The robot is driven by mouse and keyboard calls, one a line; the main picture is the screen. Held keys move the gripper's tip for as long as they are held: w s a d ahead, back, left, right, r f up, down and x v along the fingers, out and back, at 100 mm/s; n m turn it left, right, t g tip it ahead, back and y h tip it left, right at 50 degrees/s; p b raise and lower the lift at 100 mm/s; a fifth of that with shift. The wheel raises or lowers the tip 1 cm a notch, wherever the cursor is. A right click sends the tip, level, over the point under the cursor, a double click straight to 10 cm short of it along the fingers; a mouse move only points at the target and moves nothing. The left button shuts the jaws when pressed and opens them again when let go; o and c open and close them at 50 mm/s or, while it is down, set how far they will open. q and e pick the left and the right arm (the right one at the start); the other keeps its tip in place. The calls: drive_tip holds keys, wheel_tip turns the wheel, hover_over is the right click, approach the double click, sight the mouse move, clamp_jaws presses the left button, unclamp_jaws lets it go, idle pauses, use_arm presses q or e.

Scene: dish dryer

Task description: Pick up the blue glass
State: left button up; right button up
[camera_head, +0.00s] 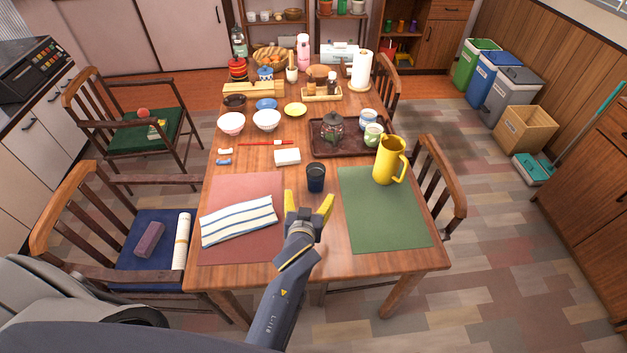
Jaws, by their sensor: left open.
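The dark blue glass (316,178) stands upright on the wooden table, between the red placemat and the green placemat. My left gripper (308,203) is just on the near side of the glass, with its yellow fingertips spread apart and pointing toward it. The fingers are open and nothing is held between them. The glass's lower part is close to the fingertips in the picture; I cannot tell whether they touch. My right gripper is not in view.
A tall yellow pitcher (389,160) stands on the green placemat (380,222) to the right. A striped cloth (238,221) lies on the red placemat (240,189). A white box (287,156) and a dark tray (346,147) with a teapot (333,131) and cups lie behind the glass.

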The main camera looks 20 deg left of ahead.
sight(316, 171)
use_arm(q)
drive_tip(key=x, duration=1.7)
drive_tip(key=shift+w, duration=0.15)
drive_tip(key=shift+c, duration=0.4)
drive_tip(key=shift+d, duration=0.1)
drive_tip(key=c, duration=1.3)
